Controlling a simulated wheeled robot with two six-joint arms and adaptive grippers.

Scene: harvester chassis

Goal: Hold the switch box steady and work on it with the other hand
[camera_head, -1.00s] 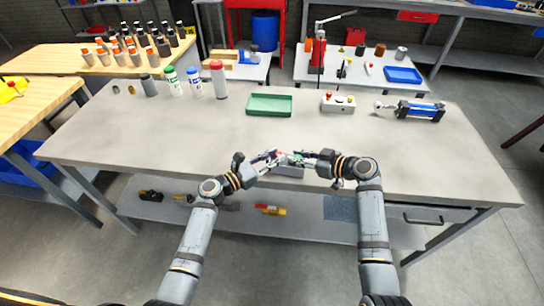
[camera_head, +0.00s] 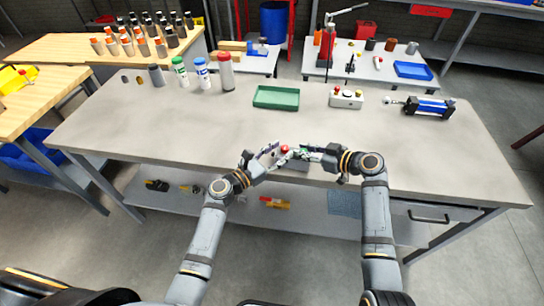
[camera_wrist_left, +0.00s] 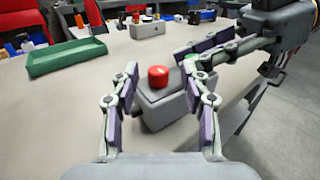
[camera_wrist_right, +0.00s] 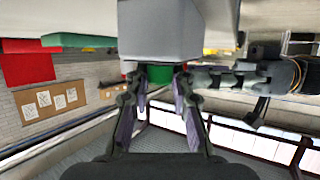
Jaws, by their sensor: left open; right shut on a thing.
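The switch box, a small grey box with a red button on top, is at the front edge of the workbench in the head view (camera_head: 293,166). It shows larger in the left wrist view (camera_wrist_left: 160,110), and its grey body is at the top of the right wrist view (camera_wrist_right: 163,32). My left gripper (camera_head: 271,151) is open, its fingers spread either side of the red button (camera_wrist_left: 158,76) in the left wrist view; contact is not clear. My right gripper (camera_head: 301,154) comes from the right and is shut on the box. Its fingertips (camera_wrist_right: 162,80) are partly hidden against the box.
A green tray (camera_head: 276,98), a pale button box (camera_head: 346,98) and a blue cylinder unit (camera_head: 430,107) stand farther back on the workbench (camera_head: 200,125). Several bottles (camera_head: 226,72) stand at back left. The middle of the bench is clear.

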